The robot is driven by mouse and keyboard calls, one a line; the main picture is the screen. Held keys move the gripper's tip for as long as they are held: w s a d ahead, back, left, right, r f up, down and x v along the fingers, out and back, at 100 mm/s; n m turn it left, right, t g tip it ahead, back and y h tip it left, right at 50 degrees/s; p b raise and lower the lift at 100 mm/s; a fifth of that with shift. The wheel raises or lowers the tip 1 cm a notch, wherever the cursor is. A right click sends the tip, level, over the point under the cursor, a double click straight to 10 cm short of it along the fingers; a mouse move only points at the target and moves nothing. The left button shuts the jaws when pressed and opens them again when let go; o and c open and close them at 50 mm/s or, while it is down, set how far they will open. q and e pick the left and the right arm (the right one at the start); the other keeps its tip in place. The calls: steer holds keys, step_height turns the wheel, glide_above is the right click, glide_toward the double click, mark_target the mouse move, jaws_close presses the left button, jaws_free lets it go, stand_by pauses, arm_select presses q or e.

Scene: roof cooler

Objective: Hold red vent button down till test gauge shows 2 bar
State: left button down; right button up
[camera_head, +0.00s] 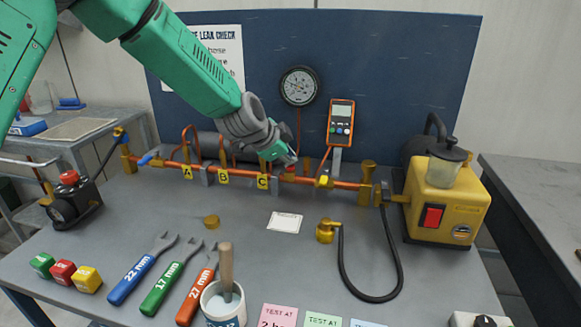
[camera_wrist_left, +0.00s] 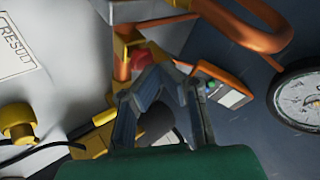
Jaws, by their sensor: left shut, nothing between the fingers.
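My left gripper (camera_head: 289,157) reaches over the copper pipe (camera_head: 340,183), right of label C; its fingers are shut and empty. In the left wrist view the gripper (camera_wrist_left: 160,73) points at a small red part (camera_wrist_left: 142,60) on the pipework, close to its tips; contact cannot be told. A red part (camera_head: 306,166) also shows beside the gripper in the head view. Another red button-like knob (camera_head: 69,177) tops the black gauge unit (camera_head: 63,209) at left. The round wall gauge (camera_head: 298,87) also shows in the wrist view (camera_wrist_left: 303,100). The readings are too small to tell. My right gripper is not seen.
An orange meter (camera_head: 341,120) hangs behind the pipe. A yellow pump (camera_head: 445,200) stands at right, with a black hose (camera_head: 345,270) looping on the bench. Wrenches (camera_head: 145,270), coloured blocks (camera_head: 63,273) and a cup (camera_head: 224,306) occupy the front left. The bench middle is mostly clear.

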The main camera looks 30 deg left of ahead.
mark_target(290, 166)
arm_select(q)
steer(key=shift+s+f, duration=0.1)
steer(key=shift+f, duration=0.55)
stand_by(1.9)
stand_by(1.7)
steer(key=shift+r+p, duration=0.65)
steer(key=shift+r, duration=0.4)
steer(key=shift+r+p, duration=2.2)
steer(key=shift+r, duration=0.35)
